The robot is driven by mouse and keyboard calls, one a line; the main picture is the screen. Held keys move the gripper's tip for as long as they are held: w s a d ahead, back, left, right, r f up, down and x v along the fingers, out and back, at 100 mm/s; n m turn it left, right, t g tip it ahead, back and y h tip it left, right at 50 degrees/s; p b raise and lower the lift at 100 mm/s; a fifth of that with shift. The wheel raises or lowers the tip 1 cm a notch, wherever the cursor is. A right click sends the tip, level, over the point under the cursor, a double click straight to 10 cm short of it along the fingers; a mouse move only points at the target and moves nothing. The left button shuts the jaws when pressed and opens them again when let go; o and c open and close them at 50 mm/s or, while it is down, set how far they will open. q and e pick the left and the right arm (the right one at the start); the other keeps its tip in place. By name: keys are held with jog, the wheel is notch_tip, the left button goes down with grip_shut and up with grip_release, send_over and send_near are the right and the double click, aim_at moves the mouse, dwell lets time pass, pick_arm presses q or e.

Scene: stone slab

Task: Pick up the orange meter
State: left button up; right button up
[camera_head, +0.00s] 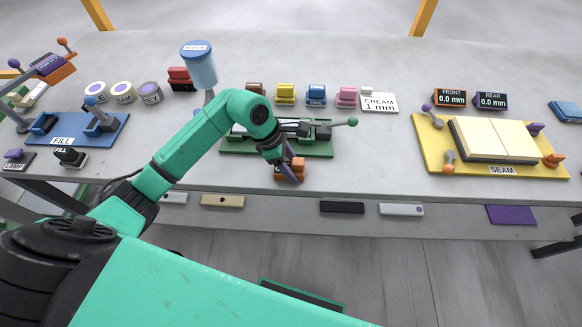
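The orange meter (297,166) is a small orange block at the front edge of the stone slab, just in front of a green board. My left gripper (289,173) reaches down over it from above, with a slanted purple finger across its face. The gripper and wrist hide part of the meter. I cannot tell whether the fingers are closed on it or only beside it. The meter appears to be at the slab's surface. My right gripper is not in view.
The green board (318,151) with a lever lies directly behind the meter. Brown, yellow (285,93), blue (316,95) and pink (346,96) meters stand behind it. A yellow SEAM board (434,149) is at right, a blue FILL board (107,137) at left. The slab is clear right of the meter.

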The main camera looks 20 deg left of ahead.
pick_arm(q)
grip_shut()
jog(key=shift+r, duration=0.15)
